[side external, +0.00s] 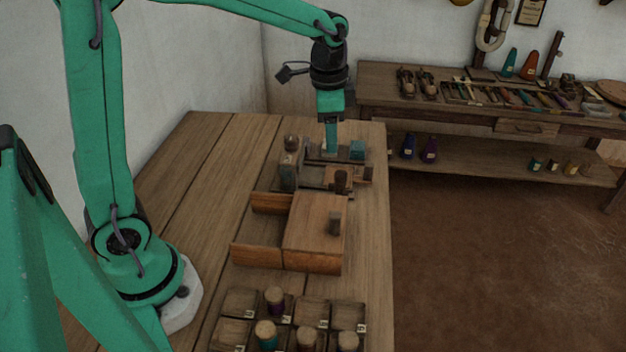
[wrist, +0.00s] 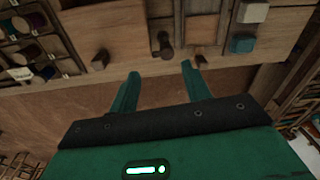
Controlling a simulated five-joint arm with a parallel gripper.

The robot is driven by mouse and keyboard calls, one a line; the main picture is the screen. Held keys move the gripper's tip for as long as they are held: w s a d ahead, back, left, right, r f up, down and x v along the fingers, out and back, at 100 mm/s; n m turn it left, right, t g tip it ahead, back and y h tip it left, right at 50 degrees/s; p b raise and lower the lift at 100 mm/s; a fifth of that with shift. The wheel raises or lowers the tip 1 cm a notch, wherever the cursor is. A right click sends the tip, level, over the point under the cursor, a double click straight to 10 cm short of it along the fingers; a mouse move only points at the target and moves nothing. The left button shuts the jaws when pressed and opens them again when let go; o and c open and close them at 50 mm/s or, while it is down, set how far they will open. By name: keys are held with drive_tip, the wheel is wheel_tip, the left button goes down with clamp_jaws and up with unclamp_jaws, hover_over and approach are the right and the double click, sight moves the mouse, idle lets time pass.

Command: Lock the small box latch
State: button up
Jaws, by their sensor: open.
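A wooden box (side external: 314,245) stands on the table in the side external view, with an open compartment on its left. A small upright peg (side external: 335,223) stands on its top; I cannot tell whether this is the latch or how it is set. Beyond the box is a wooden fixture with a dark round knob (side external: 341,182) and a teal block (side external: 357,150). My gripper (side external: 331,143) points down over the far end of this fixture, left of the teal block. In the wrist view my gripper (wrist: 160,70) is open and empty, its fingers apart below the dark knob (wrist: 165,46).
A compartment tray (side external: 238,301) with several spools sits at the table's near end. Grey blocks (side external: 288,172) stand on the fixture's left. The table (side external: 200,180) is clear on the left. A tool bench (side external: 480,115) stands behind, across the floor.

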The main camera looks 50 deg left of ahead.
sight(341, 173)
drive_tip(key=shift+m+g, duration=0.4)
drive_tip(key=shift+m, duration=0.3)
drive_tip(key=shift+w+d+f, duration=0.2)
drive_tip(key=shift+w+f, duration=1.35)
drive_tip(key=shift+f, duration=0.05)
drive_tip(key=shift+f, duration=0.15)
drive_tip(key=shift+f, duration=3.75)
drive_tip(key=c, duration=1)
